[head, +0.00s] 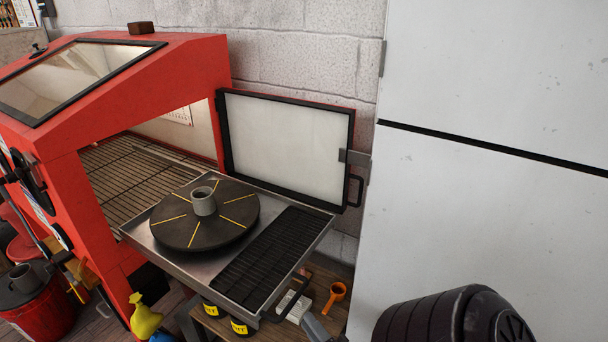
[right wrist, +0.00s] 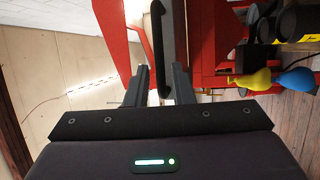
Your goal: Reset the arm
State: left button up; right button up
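My right gripper (right wrist: 161,68) is open in the right wrist view, its two grey fingers apart. A black bar handle (right wrist: 157,40) shows between and beyond the fingertips; I cannot tell whether they touch it. In the head view a small grey part at the bottom edge, by the tray's front handle, looks like this gripper (head: 316,328). The dark rounded shape at bottom right appears to be my arm. My left gripper is not in view.
A red cabinet (head: 150,60) stands open, its door (head: 285,140) swung aside. Its metal tray (head: 325,232) is pulled out, bearing a dark turntable (head: 240,207) with a grey ring (head: 203,201). A yellow bottle (head: 144,318) stands below. A white cabinet (head: 480,190) fills the right.

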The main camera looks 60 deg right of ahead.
dwell(0.6)
jog(key=s+a+f+m+g+y, duration=0.1)
jog(key=a+f+m+g, duration=0.15)
jog(key=f, duration=0.75)
jog(key=s+a+f+m+g+y, duration=0.2)
jog(key=a+f+g, duration=0.15)
jog(key=f, duration=0.65)
jog(key=s+a+f+m+g+y, duration=0.1)
jog(key=a+f+m+g, duration=0.15)
jog(key=f, duration=0.75)
jog(key=s+a+f+m+g+y, duration=0.2)
jog(key=s+a+f+m+g, duration=0.2)
jog(key=s+f+g, duration=0.5)
jog(key=s+a+f, duration=0.2)
jog(key=s+f, duration=0.3)
jog(key=shift+s+a+f, duration=0.2)
jog(key=shift+s+f, duration=0.1)
jog(key=shift+s, duration=0.05)
jog(key=shift+g, duration=0.25)
